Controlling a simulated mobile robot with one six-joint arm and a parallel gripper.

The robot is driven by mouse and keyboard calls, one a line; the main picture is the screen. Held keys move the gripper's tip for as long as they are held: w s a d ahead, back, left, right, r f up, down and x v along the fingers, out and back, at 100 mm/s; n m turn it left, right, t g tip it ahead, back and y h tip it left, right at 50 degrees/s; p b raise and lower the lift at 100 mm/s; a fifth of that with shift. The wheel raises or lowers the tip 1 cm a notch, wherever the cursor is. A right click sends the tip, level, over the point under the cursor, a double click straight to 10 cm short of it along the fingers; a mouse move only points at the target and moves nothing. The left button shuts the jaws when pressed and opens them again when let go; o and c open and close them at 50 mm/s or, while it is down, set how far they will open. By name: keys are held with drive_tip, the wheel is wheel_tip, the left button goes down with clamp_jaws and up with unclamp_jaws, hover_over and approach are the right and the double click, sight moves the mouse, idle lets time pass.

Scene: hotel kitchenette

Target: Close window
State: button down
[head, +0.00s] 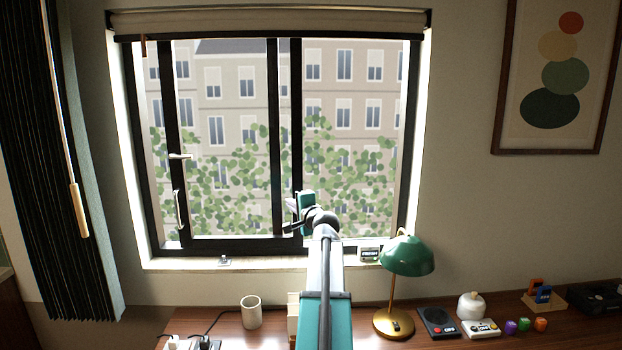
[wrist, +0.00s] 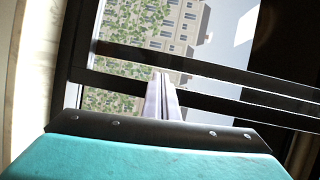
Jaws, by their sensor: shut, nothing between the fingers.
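The window (head: 285,245) has a dark frame and a sliding sash with a dark left stile (head: 172,120). A strip of outside view shows between that stile and the left side of the frame, so the sash stands partly open. A pale lever (head: 180,156) and a pull handle (head: 179,208) sit on or beside the stile. My gripper (head: 290,203) is at the lower middle of the window, by the central upright bars (head: 284,120). In the wrist view my gripper (wrist: 162,80) is shut and empty, its pale fingers over the dark bars (wrist: 200,70). I cannot tell whether they touch.
A green lamp (head: 407,256) stands right of my arm on the wooden desk (head: 280,338). A white cup (head: 251,312) stands left of it. A small box (head: 369,254) and a small item (head: 224,260) sit on the sill. A dark curtain (head: 60,170) hangs at left.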

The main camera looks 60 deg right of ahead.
drive_tip(key=s+d+r+m+h, duration=0.2)
drive_tip(key=s+d+r, duration=0.4)
drive_tip(key=s, duration=0.5)
drive_tip(key=shift+d+r+g+h, duration=0.2)
drive_tip(key=shift+r+g+h, duration=0.1)
drive_tip(key=shift+r, duration=0.1)
drive_tip(key=shift+d, duration=0.1)
drive_tip(key=shift+w+d+p, duration=0.7)
drive_tip(key=shift+w, duration=1.1)
drive_tip(key=shift+w+d+p, duration=0.7)
drive_tip(key=shift+w+p, duration=0.05)
drive_tip(key=shift+w, duration=1.05)
drive_tip(key=shift+w+d+p, duration=0.7)
drive_tip(key=shift+w, duration=1.1)
